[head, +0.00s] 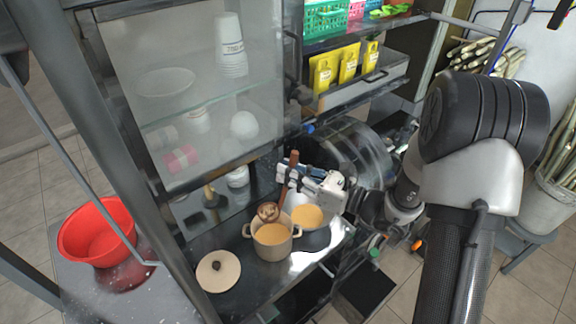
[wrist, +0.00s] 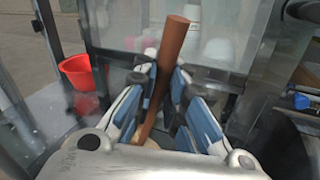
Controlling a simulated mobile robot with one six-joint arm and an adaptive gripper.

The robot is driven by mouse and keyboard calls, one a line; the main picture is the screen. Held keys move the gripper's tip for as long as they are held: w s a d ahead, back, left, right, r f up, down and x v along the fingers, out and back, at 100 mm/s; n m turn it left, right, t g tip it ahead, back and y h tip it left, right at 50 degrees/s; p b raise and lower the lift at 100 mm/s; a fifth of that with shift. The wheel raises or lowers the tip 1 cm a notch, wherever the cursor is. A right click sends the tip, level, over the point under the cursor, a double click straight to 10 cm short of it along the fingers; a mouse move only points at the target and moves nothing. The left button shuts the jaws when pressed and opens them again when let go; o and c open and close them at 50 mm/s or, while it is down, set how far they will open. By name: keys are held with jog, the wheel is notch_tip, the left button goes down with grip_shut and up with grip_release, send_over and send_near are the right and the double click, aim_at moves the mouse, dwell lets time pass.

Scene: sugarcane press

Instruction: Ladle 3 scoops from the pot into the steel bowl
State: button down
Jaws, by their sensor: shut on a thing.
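The beige pot (head: 262,252) stands on the dark counter with orange-tan liquid in it. The steel bowl (head: 318,239) sits just right of it and also holds orange liquid. My gripper (head: 288,178) is above the pot and bowl, shut on the brown handle of the ladle (head: 292,163). The ladle is nearly upright, its round head over the back rim of the pot; whether it holds liquid I cannot tell. In the wrist view the ladle handle (wrist: 166,70) stands between the blue-padded fingers of my gripper (wrist: 160,105). Its lower end is hidden there.
A beige lid (head: 218,270) lies on the counter left of the pot. A red basin (head: 97,236) stands farther left. A glass cabinet (head: 205,90) rises behind the counter. Yellow packets (head: 348,64) stand on a shelf. A round clear drum (head: 360,155) is right of the gripper.

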aim_at(280, 209)
jog(key=shift+f+b, duration=0.5)
jog(key=shift+f, duration=0.3)
jog(key=shift+n+g+h, duration=0.3)
jog(key=shift+n+h, duration=0.1)
jog(key=shift+n, duration=0.3)
jog(key=f+b, duration=0.1)
jog(key=a+f+b, duration=0.1)
jog(key=f, duration=0.2)
jog(key=shift+s+a+b, duration=0.25)
jog(key=shift+s+b, duration=0.1)
jog(key=shift+b, duration=0.05)
jog(key=shift+n+h, duration=0.4)
jog(key=f+b, duration=0.1)
jog(key=a+f+b, duration=0.1)
jog(key=f, duration=0.1)
jog(key=f+b, duration=0.1)
jog(key=shift+s+a+f+b, duration=0.2)
jog(key=shift+s+f+b, duration=0.1)
jog(key=shift+f, duration=0.1)
jog(key=shift+f+b, duration=0.9)
jog(key=shift+f, duration=0.05)
jog(key=shift+w, duration=0.1)
